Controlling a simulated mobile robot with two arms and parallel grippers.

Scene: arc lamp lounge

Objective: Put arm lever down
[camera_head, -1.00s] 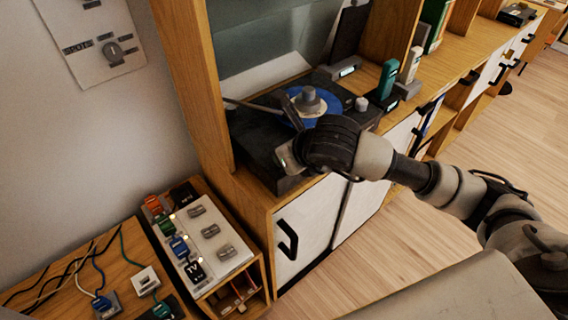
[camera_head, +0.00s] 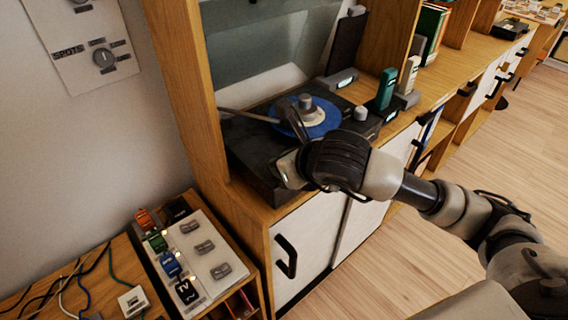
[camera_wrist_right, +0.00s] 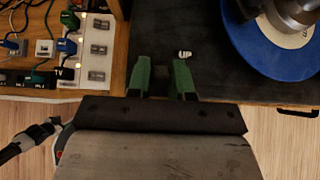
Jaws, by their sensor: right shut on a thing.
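A dark record player (camera_head: 248,150) with a blue record (camera_head: 322,128) stands on the wooden cabinet top. A thin tonearm (camera_head: 245,114) reaches over it from the left. My right gripper (camera_head: 288,168) is at the deck's front left part. In the right wrist view, the green pads of the same gripper (camera_wrist_right: 160,80) are closed around a small dark piece, apparently the arm lever, which is hard to tell from the black deck. A white "UP" label (camera_wrist_right: 184,54) shows just beyond the right pad. My left gripper is not in view.
A teal device (camera_head: 386,90) and a white one stand right of the player. A wooden side post (camera_head: 185,90) rises at its left. A switch box (camera_head: 208,250) with coloured plugs sits below left. A wall panel (camera_head: 103,57) is at upper left. The floor at right is clear.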

